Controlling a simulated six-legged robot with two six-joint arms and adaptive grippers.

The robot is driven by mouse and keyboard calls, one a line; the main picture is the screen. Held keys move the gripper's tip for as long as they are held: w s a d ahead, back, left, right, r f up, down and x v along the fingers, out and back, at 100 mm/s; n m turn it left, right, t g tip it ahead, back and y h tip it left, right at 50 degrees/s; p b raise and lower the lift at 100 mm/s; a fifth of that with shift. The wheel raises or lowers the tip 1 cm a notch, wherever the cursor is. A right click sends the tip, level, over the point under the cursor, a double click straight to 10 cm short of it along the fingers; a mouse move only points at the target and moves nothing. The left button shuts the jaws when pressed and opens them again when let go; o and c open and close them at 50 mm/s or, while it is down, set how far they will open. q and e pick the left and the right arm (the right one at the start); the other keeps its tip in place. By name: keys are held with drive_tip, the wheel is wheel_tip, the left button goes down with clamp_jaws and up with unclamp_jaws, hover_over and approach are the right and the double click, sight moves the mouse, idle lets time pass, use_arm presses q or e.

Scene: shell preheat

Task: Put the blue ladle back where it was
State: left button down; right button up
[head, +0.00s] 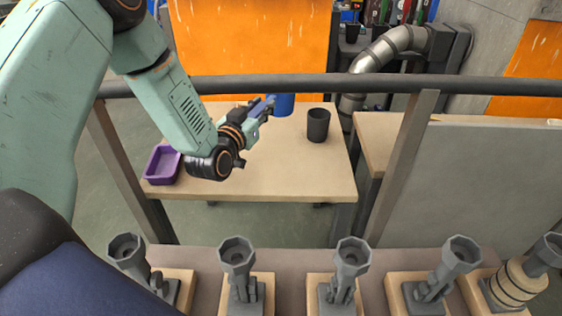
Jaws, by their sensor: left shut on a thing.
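The blue ladle (284,104) shows as a blue cup-like shape at the far edge of the wooden table (290,170), partly hidden behind the dark rail. My left gripper (266,106) reaches over the table from the left and is shut on the ladle at its left side. The ladle's handle cannot be made out, and I cannot tell whether it touches the table. My right gripper is not in view.
A dark grey cup (318,125) stands just right of the ladle. A purple tray (162,165) sits at the table's left edge. A dark rail (300,85) crosses in front. Several grey funnel-topped fixtures (238,262) on wooden blocks line the near bench. The table's front middle is clear.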

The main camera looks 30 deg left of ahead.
use_arm(q)
drive_tip(key=shift+s+d+f+b, duration=0.15)
drive_tip(key=shift+d+f+b, duration=0.05)
drive_tip(key=shift+f+b, duration=5.7)
drive_tip(key=shift+f, duration=2.9)
drive_tip(key=c, duration=1.1)
unclamp_jaws()
drive_tip(key=shift+s, duration=0.1)
